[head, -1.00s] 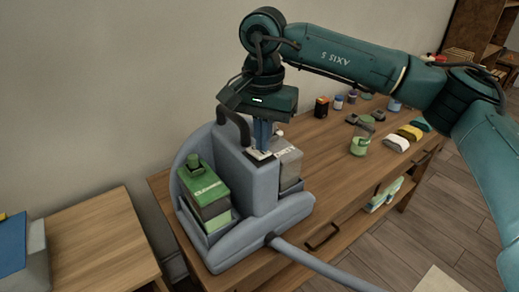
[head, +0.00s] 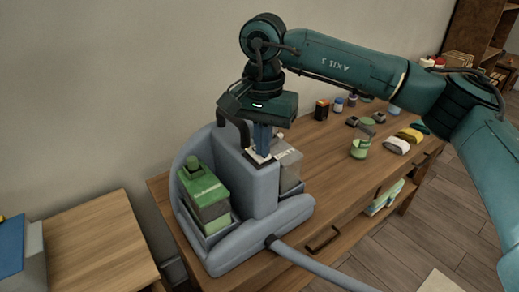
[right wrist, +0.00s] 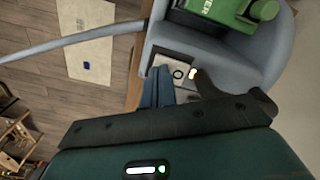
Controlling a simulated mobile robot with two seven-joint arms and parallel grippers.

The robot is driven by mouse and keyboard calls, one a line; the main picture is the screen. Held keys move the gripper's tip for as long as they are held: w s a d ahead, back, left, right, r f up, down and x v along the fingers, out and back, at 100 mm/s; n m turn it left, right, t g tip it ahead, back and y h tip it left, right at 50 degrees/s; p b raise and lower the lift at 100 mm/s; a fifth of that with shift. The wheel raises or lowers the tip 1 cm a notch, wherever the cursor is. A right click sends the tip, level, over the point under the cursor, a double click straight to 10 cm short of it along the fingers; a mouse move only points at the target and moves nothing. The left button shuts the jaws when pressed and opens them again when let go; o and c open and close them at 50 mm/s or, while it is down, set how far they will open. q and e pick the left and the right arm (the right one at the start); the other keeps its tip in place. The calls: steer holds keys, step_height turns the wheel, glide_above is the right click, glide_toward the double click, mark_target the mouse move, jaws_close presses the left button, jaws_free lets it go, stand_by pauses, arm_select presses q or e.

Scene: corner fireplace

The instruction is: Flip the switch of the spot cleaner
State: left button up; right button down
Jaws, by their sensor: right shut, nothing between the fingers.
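The spot cleaner (head: 265,192) is a grey-blue machine standing upright on the wooden cabinet, with a green tank on its left and a clear grey tank (head: 289,165) on its right. Its top carries a light switch panel (right wrist: 173,68); a round dark mark and a small glowing spot (right wrist: 193,73) show there in the right wrist view. My right gripper (head: 262,152) points down at this panel with its blue fingers together and empty. The fingertips are at or just above the panel; I cannot tell if they touch. My left gripper is not in view.
A hose (head: 320,268) runs from the cleaner's front. Bottles, a green-lidded jar (head: 359,148) and folded cloths (head: 397,145) stand right on the cabinet top (head: 330,185). A dark handle (head: 238,128) rises beside my right gripper. Another wooden table (head: 95,240) is at left.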

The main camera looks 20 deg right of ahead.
step_height(320, 180, up, 7)
steer(key=p, duration=0.4)
steer(key=shift+f, duration=0.15)
stand_by(0.5)
